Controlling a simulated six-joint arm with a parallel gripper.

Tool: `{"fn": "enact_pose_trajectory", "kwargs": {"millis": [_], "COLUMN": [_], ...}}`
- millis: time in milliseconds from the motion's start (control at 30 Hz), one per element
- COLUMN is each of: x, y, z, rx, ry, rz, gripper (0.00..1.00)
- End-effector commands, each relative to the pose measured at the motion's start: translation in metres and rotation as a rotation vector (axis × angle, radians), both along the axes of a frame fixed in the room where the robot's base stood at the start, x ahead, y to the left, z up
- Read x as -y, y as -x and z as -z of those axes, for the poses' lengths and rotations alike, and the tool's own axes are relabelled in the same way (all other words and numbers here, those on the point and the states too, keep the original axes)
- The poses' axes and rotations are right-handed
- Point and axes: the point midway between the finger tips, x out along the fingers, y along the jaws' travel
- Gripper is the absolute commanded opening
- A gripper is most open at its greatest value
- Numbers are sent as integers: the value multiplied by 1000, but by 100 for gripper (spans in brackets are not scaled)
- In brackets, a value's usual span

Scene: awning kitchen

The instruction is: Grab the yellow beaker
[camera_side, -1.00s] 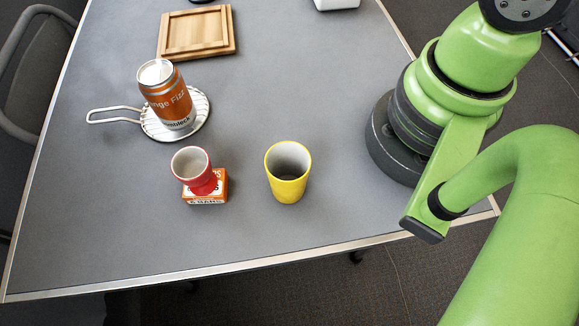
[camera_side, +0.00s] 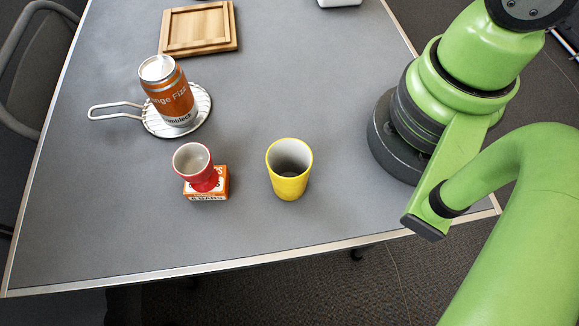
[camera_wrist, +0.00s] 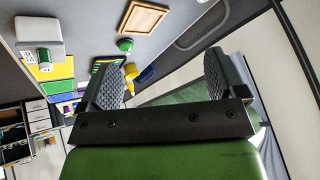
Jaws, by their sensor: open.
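The yellow beaker (camera_side: 289,186) stands upright on the grey table in the side view, with its open mouth up and its inside in shadow. Nothing touches it. My gripper (camera_wrist: 161,82) shows in the wrist view with its two dark, ridged fingers wide apart and nothing between them close up. The gripper itself is out of the side view, where only my green arm shows at the right. A small yellow thing (camera_wrist: 130,73) appears far off beyond the fingers in the wrist view; I cannot tell whether it is the beaker.
Left of the beaker, a red cup (camera_side: 194,163) sits on a small orange box (camera_side: 208,190). Farther left, an orange can (camera_side: 170,98) stands on a round wire-handled rack (camera_side: 202,115). A wooden tray (camera_side: 199,28) lies at the back. The table's front edge is near the beaker.

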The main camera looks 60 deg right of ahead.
Motion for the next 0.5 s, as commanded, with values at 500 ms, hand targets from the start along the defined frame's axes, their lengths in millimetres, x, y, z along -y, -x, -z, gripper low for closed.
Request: {"fn": "enact_pose_trajectory", "kwargs": {"millis": [500], "x": [-127], "y": [-7], "z": [121], "rx": [114], "ry": [785], "rz": [-2266], "gripper": [90]}}
